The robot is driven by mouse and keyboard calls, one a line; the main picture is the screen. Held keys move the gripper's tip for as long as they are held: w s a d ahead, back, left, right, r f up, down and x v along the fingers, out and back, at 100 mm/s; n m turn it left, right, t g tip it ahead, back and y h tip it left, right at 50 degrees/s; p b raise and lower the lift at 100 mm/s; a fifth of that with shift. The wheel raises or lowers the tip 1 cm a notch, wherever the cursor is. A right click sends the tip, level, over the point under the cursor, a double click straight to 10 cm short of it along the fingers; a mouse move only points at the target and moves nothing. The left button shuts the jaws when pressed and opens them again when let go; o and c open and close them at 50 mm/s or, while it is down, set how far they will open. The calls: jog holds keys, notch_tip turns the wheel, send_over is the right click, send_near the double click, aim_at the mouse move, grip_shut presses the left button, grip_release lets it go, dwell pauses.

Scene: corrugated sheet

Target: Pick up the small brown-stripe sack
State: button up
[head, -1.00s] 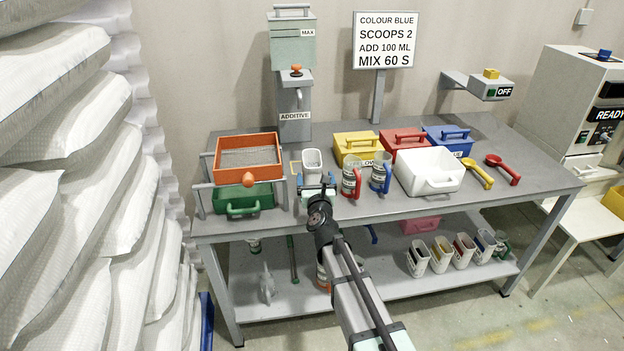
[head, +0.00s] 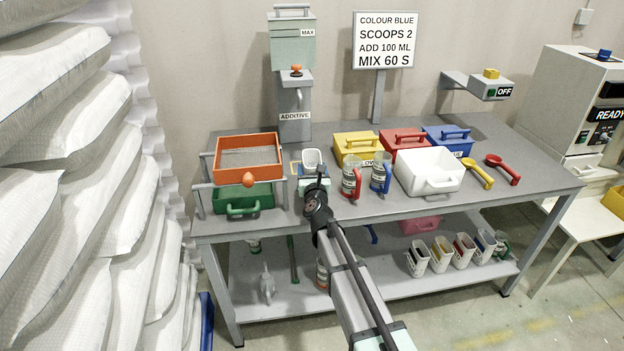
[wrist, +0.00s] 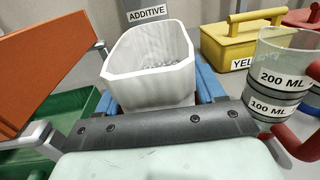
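I cannot pick out a small brown-stripe sack in either view. Large white sacks (head: 110,180) are stacked at the left of the head view, with no brown stripe visible. My gripper (head: 313,178) is over the front of the grey bench, at a white cup (head: 312,158). In the wrist view, the blue fingers (wrist: 160,100) of my gripper stand apart, one on each side of this cup (wrist: 150,80). The cup is upright, with some pale grainy matter or texture inside. Whether the fingers press on it is hard to tell.
An orange sieve tray (head: 248,157) stands left of the cup, above a green bin (head: 240,203). Clear jugs (head: 352,177) stand close on the right, then a white tub (head: 428,173) and scoops (head: 478,172). The lower shelf (head: 340,290) holds several small striped containers (head: 417,260).

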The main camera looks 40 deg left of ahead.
aim_at(312, 159)
jog(key=c, duration=0.8)
jog(key=shift+r, duration=0.25)
jog(key=shift+r, duration=1.5)
jog(key=shift+s+d+r, duration=0.1)
jog(key=shift+s+d, duration=0.05)
jog(key=shift+v, duration=8.75)
